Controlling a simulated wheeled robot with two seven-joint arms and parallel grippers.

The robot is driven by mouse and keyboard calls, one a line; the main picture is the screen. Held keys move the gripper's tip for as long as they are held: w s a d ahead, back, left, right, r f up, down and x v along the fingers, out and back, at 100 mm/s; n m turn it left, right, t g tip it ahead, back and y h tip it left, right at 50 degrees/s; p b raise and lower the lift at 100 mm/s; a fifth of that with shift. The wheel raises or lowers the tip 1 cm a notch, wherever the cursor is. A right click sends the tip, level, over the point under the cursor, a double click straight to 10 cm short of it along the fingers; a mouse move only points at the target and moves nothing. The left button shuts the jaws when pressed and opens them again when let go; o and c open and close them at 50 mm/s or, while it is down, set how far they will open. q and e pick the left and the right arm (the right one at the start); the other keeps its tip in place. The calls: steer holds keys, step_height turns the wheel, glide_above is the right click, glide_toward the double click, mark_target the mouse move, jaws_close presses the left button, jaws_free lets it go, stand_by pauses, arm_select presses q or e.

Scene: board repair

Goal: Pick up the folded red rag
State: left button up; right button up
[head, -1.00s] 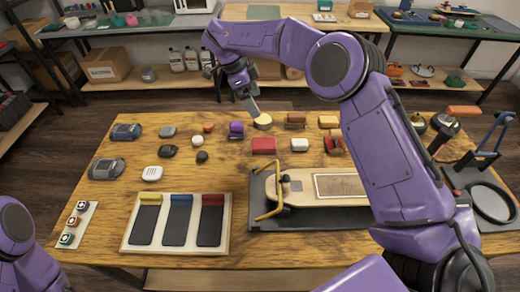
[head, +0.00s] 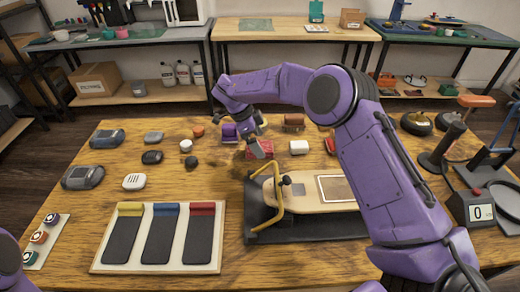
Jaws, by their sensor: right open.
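The folded red rag (head: 250,153) lies on the wooden table, just behind the skateboard deck, left of a white block. My right gripper (head: 260,154) is low over the rag, its grey fingers covering part of it. The gripper is open; I cannot tell whether its fingers touch the rag or hang just above it. My left gripper is out of view.
The skateboard deck (head: 312,193) sits in a black stand with a yellow clamp (head: 281,185) close in front of the rag. A purple item (head: 229,132) and a white block (head: 299,147) lie nearby. A tray (head: 110,262) with three dark strips lies front left.

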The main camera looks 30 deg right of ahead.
steer(key=shift+x, duration=1.05)
steer(key=shift+f, duration=0.15)
steer(key=c, duration=1.1)
